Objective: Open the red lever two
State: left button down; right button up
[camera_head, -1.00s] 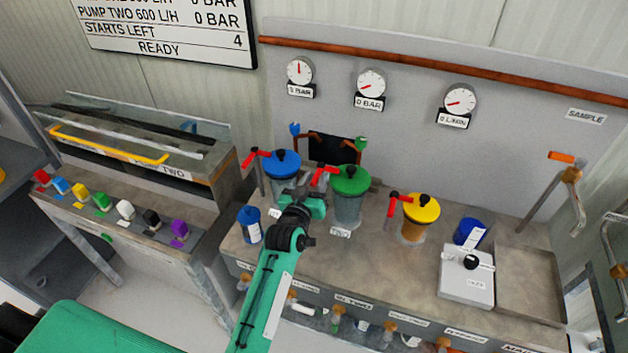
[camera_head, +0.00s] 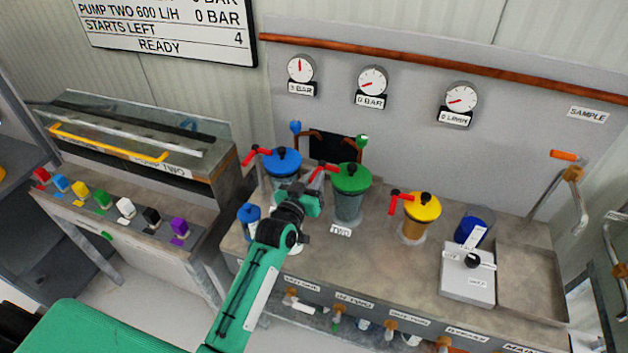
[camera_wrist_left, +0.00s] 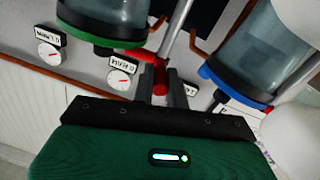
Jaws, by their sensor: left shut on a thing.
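The red lever two (camera_head: 318,172) is at the left of the green-lidded vessel (camera_head: 350,184), above a label reading TWO (camera_head: 341,231). My left gripper (camera_head: 311,192) is at this lever, in front of and left of the vessel. In the left wrist view, a red lever part (camera_wrist_left: 160,77) lies between the two dark fingers, and the gripper is shut on it. The fingers hide part of the lever. The right gripper is not in view.
A blue-lidded vessel (camera_head: 283,165) stands close left of the gripper, with a small blue-topped bottle (camera_head: 249,215) near it. A yellow-lidded vessel (camera_head: 421,210) stands right. A metal tray (camera_head: 530,285) is at the far right. Gauges (camera_head: 373,81) hang on the back panel.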

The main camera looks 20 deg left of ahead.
pick_arm(q)
jog(key=shift+a+r+h, duration=0.1)
jog(key=shift+h, duration=0.2)
jog(key=c, duration=1.4)
grip_release()
jog(key=shift+s+a, duration=0.1)
jog(key=shift+s, duration=0.35)
jog(key=s+b, duration=0.1)
jog(key=s, duration=0.2)
jog(key=s+a+b, duration=0.1)
jog(key=s, duration=0.3)
jog(key=s+a+b, duration=0.1)
jog(key=s, duration=0.3)
jog(key=shift+s, duration=0.85)
jog(key=shift+c, duration=0.3)
